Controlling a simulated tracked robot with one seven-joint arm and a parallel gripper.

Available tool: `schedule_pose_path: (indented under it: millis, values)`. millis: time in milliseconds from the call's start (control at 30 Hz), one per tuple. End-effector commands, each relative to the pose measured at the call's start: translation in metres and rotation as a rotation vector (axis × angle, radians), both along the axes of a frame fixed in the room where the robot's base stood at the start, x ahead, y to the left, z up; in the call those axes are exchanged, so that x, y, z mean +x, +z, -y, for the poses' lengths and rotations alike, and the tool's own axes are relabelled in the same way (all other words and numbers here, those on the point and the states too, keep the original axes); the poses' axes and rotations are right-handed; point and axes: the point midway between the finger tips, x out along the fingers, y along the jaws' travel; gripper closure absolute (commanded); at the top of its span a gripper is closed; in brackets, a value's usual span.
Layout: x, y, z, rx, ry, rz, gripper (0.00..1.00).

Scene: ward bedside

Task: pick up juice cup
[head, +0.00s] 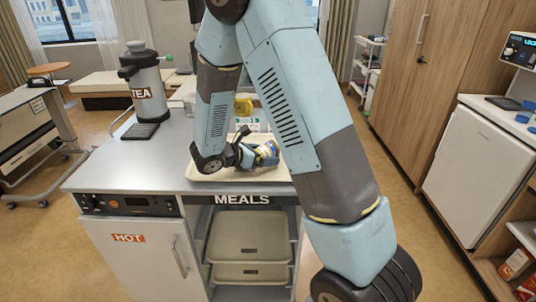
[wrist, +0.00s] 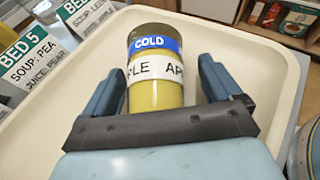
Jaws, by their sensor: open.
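The juice cup (wrist: 155,98) is a yellow cylinder with a blue COLD band and a white label, partly readable as apple. It lies or stands over a cream tray (wrist: 285,75); its lower end is hidden by my gripper. My gripper (wrist: 163,70) is open, with one finger on each side of the cup, and small gaps show beside it. In the head view the cup (head: 268,151) shows beside my gripper (head: 260,153), over the tray (head: 205,172) on the meals cart.
Bed cards (wrist: 28,55) stand left of the tray in the wrist view. A tea urn (head: 146,88) stands at the cart's back left. The cart top (head: 125,165) is bare at the front left. A yellow object (head: 243,106) sits behind the tray.

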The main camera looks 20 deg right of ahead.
Motion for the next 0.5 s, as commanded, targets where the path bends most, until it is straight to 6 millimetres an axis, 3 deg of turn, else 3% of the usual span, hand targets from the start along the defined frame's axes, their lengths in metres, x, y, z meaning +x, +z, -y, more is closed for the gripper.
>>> schedule_pose_path:
  millis: [67, 500]
  values:
    - [-0.0001, 0.0001, 0.0001, 0.000, 0.000, 0.000, 0.13]
    - [-0.0002, 0.0001, 0.0001, 0.000, -0.001, 0.000, 0.55]
